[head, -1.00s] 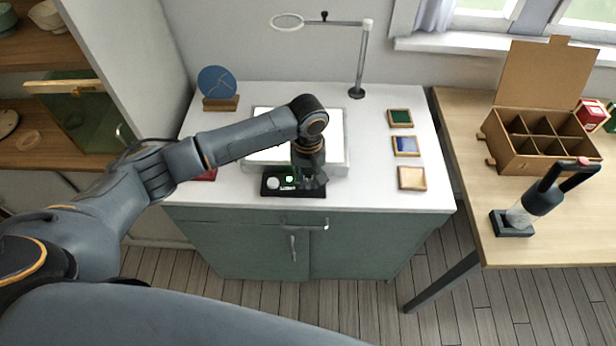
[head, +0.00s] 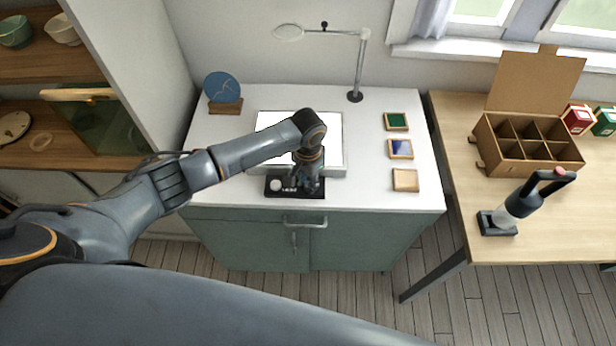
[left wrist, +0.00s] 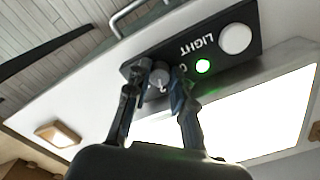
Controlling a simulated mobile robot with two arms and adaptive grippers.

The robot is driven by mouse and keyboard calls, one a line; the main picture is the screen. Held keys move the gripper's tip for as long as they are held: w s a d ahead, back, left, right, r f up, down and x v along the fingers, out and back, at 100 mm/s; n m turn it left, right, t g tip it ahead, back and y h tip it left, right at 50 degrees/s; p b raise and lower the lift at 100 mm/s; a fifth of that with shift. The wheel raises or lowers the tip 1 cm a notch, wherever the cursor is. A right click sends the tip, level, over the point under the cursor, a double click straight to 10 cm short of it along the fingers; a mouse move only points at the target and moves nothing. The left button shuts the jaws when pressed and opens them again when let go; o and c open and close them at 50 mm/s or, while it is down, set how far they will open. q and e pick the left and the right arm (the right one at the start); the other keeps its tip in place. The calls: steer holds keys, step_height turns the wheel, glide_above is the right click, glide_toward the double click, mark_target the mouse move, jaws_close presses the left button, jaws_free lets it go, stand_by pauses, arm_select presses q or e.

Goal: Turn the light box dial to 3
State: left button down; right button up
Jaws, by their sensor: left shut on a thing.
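The light box (head: 334,126) lies on the white cabinet top, its panel glowing white. Its black control strip (head: 283,194) runs along the front edge. In the left wrist view the strip (left wrist: 218,60) carries the word LIGHT, a round white button (left wrist: 235,39), a lit green lamp (left wrist: 203,66) and a grey dial (left wrist: 160,77). My left gripper (head: 308,189) points down at the strip's right end. In the left wrist view its fingers (left wrist: 159,84) are shut on the dial, one on each side. They partly hide the dial; its setting is unclear. My right gripper is out of view.
A magnifier lamp (head: 357,75) stands behind the light box. A blue disc on a wooden stand (head: 224,92) is at the back left. Several small framed tiles (head: 405,180) line the right side. A side table holds a divided box (head: 528,152).

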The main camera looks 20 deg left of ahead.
arm_select(q)
steer(key=m+p, duration=0.1)
steer(key=m, duration=0.2)
steer(key=shift+m, duration=0.4)
steer(key=shift+m+p, duration=0.3)
steer(key=shift+m, duration=1.7)
steer(key=c, duration=1.1)
jaws_free()
steer(key=shift+c, duration=0.2)
step_height(320, 180, up, 12)
